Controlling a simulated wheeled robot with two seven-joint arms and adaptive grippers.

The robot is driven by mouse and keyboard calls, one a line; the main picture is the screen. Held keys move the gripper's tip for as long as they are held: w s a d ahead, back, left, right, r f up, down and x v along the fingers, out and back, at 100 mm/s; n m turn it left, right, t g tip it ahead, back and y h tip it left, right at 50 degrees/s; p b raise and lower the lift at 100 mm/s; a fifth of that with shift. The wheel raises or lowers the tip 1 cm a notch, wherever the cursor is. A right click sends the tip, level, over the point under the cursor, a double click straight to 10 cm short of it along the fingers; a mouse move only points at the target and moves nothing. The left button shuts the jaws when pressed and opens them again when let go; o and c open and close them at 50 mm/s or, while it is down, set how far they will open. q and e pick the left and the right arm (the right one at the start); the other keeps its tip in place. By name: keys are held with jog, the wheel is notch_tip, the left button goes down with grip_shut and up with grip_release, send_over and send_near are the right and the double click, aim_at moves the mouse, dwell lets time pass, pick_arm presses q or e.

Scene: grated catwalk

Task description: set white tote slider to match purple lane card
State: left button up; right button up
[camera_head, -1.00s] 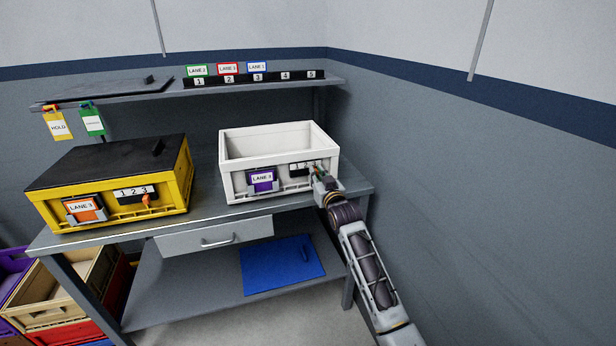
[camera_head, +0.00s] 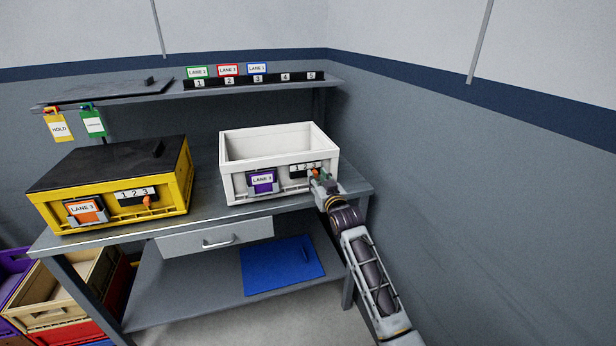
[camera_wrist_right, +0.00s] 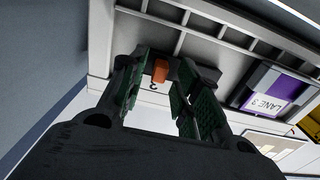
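The white tote (camera_head: 237,188) sits on the bench; a purple lane card (camera_head: 262,180) reading LANE 3 is in its front holder, also in the right wrist view (camera_wrist_right: 272,94). Right of the card is a number plate (camera_head: 303,168) marked 1 2 3. The orange slider knob (camera_head: 315,172) shows at the plate's right part, near the 3. In the right wrist view the knob (camera_wrist_right: 161,70) lies between the fingertips of my right gripper (camera_wrist_right: 163,75), which is open with apparent gaps beside the knob. My left gripper is out of view.
A yellow tote (camera_head: 180,200) with a dark lid and an orange LANE 3 card stands at left on the bench (camera_head: 210,214). A shelf (camera_head: 160,92) above carries several numbered slots and lane cards. A grey wall (camera_head: 460,190) is close on the right.

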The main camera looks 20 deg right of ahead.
jog(key=shift+s+d+p, duration=0.1)
jog(key=shift+s+p, duration=1.7)
jog(key=shift+s, duration=1.15)
